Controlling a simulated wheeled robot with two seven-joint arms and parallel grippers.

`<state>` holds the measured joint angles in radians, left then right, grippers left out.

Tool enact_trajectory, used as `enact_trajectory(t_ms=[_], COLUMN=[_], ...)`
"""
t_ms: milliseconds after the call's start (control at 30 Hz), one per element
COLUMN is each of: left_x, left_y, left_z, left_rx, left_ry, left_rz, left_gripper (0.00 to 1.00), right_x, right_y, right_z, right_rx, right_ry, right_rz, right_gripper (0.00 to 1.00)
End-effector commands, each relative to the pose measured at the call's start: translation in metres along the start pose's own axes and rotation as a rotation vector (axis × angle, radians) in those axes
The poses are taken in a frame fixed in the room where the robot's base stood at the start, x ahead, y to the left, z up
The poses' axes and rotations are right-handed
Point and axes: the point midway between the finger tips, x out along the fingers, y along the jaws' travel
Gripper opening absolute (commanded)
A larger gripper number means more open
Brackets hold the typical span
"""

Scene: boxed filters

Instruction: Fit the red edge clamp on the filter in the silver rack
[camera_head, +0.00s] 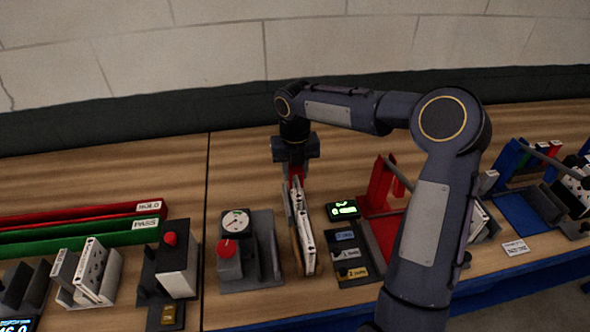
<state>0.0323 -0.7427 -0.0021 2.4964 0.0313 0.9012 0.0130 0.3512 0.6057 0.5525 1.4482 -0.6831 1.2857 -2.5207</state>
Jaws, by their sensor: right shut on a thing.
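My right gripper (296,167) points down over the middle of the table, shut on a small red piece (297,172) that looks like the red edge clamp. Just below it, a white-faced filter (305,232) with a tan edge stands on its narrow side. I cannot tell whether the red piece touches this filter. At the far left, a silver-grey rack (110,272) holds another white filter (88,268) with dark marks, upright. My left gripper is not in view.
A gauge station (235,222) with a red knob stands left of my gripper. A black box with a red button (170,238) is further left. Labelled tiles (347,253) and a red rack (380,190) lie right; my arm partly covers the rack. A blue rack (512,205) is beyond.

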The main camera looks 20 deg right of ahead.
Motion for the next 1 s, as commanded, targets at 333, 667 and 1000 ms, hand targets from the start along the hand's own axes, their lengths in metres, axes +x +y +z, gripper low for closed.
enact_trajectory(t_ms=[333, 667, 1000], left_x=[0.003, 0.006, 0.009], left_y=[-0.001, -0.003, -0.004], left_z=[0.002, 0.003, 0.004], left_rx=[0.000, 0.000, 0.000], left_ry=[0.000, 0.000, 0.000], left_rz=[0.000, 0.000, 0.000], left_gripper=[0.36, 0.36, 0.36], right_x=[0.007, 0.014, 0.021], right_y=[0.000, 0.000, 0.000], right_z=[0.000, 0.000, 0.000], right_rx=[0.000, 0.000, 0.000], right_ry=[0.000, 0.001, 0.000], right_rz=[-0.001, -0.001, 0.000], right_gripper=[0.09, 0.09, 0.09])
